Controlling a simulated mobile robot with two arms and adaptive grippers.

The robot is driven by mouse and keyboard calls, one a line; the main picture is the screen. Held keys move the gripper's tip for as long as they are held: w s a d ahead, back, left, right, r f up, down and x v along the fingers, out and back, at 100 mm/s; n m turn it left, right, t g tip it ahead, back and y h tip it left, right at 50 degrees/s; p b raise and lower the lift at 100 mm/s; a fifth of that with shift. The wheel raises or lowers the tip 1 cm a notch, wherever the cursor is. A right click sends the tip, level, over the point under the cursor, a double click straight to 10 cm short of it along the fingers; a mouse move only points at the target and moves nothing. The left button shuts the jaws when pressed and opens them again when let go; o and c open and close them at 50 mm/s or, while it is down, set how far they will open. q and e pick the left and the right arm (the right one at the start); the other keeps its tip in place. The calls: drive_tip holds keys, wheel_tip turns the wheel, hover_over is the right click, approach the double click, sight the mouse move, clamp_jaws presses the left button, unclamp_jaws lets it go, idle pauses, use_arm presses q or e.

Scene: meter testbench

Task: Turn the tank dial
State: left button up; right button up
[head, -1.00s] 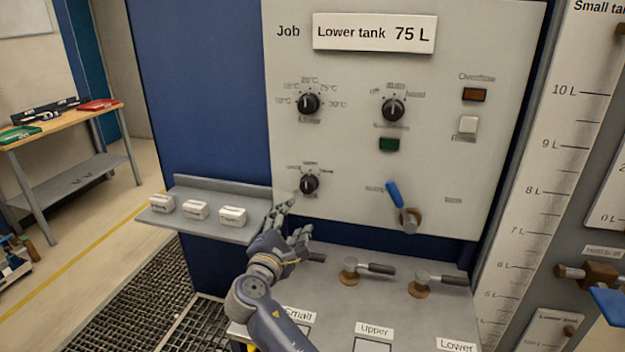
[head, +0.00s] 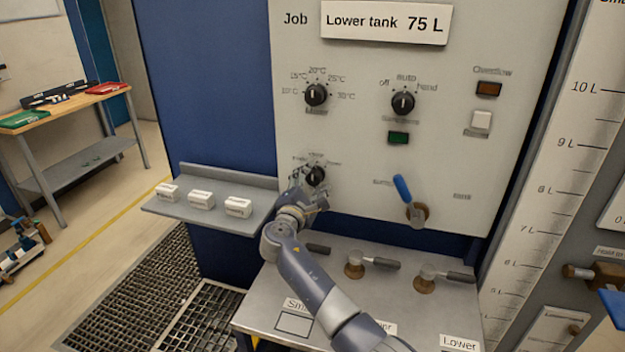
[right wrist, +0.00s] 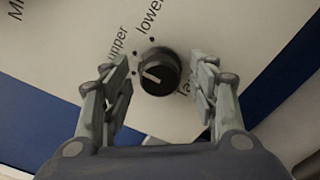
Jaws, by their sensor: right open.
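The tank dial (head: 315,176) is a black round knob with a pale pointer line, low on the left of the grey panel. In the right wrist view the tank dial (right wrist: 159,72) lies between the two open fingers, with the words "upper" and "lower" by it. Its pointer line aims toward the left, a little up, near the "upper" side. My right gripper (head: 306,188) is at the dial in the head view and partly covers its lower left. In the right wrist view the right gripper (right wrist: 163,82) is open, with visible gaps to the dial on both sides. My left gripper is not in view.
Above are a temperature dial (head: 316,95) and an off/auto/hand dial (head: 402,102). A blue-handled valve (head: 404,190) is to the right. A shelf with small white blocks (head: 202,200) is at left. Valves with black handles (head: 372,262) stand on the ledge below.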

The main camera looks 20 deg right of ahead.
drive_tip(key=shift+w+d, duration=0.15)
drive_tip(key=shift+w, duration=0.05)
drive_tip(key=shift+c, duration=0.5)
drive_tip(key=c, duration=1)
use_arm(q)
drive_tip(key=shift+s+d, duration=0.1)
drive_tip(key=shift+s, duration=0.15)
use_arm(e)
drive_tip(key=shift+o, duration=0.2)
drive_tip(key=shift+f+m+b, duration=0.25)
drive_tip(key=shift+m+b, duration=0.25)
drive_tip(key=shift+b, duration=0.5)
drive_tip(key=m+b, duration=0.6)
drive_tip(key=b, duration=0.2)
use_arm(q)
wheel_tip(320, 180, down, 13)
drive_tip(key=b, duration=0.2)
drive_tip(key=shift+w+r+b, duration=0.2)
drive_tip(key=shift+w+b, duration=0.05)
drive_tip(key=shift+b, duration=0.1)
use_arm(e)
drive_tip(key=shift+r+m, duration=0.15)
drive_tip(key=shift+m, duration=0.95)
